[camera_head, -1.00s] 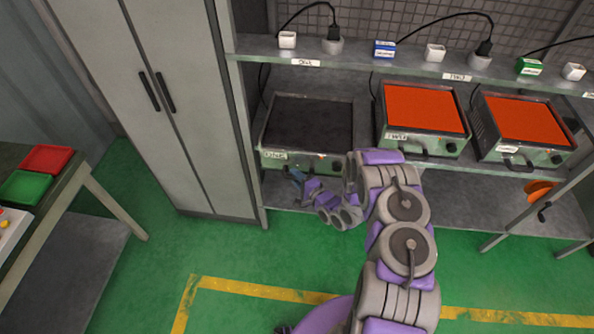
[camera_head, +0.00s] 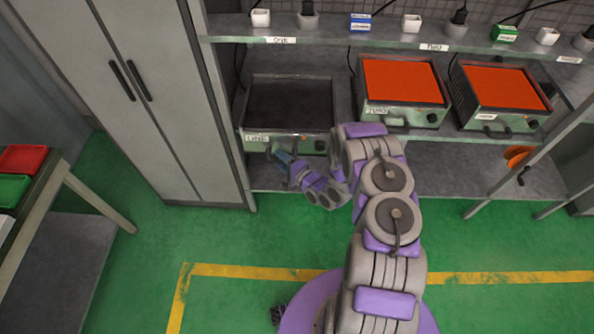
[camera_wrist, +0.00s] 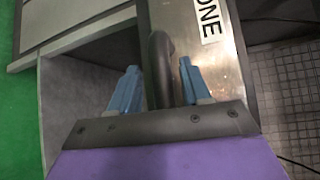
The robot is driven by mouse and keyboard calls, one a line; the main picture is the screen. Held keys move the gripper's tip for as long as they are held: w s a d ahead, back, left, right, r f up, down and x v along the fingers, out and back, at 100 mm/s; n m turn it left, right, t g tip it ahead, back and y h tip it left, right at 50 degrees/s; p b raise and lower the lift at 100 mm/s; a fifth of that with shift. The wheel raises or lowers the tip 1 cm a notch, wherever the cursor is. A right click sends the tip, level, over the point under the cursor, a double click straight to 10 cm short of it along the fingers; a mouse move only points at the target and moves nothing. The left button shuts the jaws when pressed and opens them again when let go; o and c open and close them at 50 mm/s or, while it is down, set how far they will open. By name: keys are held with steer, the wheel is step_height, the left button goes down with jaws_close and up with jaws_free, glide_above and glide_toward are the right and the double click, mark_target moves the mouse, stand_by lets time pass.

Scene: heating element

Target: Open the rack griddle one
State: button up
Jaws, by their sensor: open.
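Griddle one (camera_head: 290,103) sits at the left end of the rack, with a dark, flat top. Its metal front carries a label reading ONE, which also shows in the wrist view (camera_wrist: 208,20). My gripper (camera_head: 283,157) is at the griddle's front, at its lower edge. In the wrist view, my gripper (camera_wrist: 159,72) is open, with its two blue fingers on either side of the black handle (camera_wrist: 160,55). The handle reaches down between the fingers. I cannot tell whether either finger touches it. My wrist and arm hide part of the front's right side.
Griddles with orange tops, two (camera_head: 403,82) and another (camera_head: 503,88), stand to the right. A shelf (camera_head: 340,40) with plugs and small boxes runs above. A grey cabinet (camera_head: 125,100) stands close on the left. The green floor (camera_head: 240,235) in front is clear.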

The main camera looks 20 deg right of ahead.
steer(key=v, duration=1.6)
steer(key=shift+s+d, duration=0.15)
steer(key=shift+s, duration=0.1)
steer(key=shift+f, duration=0.1)
steer(key=w+d+r+n+g+h, duration=0.2)
steer(key=d+n+g+h, duration=0.15)
steer(key=d, duration=0.25)
steer(key=w+d+r+n+g+h, duration=0.2)
steer(key=d+n+g+h, duration=0.15)
steer(key=d, duration=0.25)
steer(key=s+d+r+n+g+h, duration=0.1)
steer(key=s+r+h, duration=0.15)
steer(key=r, duration=0.45)
steer(key=s+d+r+n+g+h, duration=0.1)
steer(key=s+d+r, duration=0.15)
steer(key=r, duration=0.45)
steer(key=s+a+r+n+g+y, duration=0.1)
steer(key=s+a+r, duration=0.4)
steer(key=s, duration=0.5)
steer(key=s+a+r+n+g+y+b, duration=0.1)
steer(key=s+a+r+n+g, duration=0.1)
steer(key=s+a+r, duration=0.3)
steer(key=s+a+r+n+g+y, duration=0.1)
steer(key=s+a+r+g, duration=0.3)
steer(key=s+a, duration=0.7)
steer(key=s+r+n, duration=0.1)
steer(key=s+r, duration=0.1)
steer(key=s, duration=0.2)
steer(key=shift+s+a, duration=0.4)
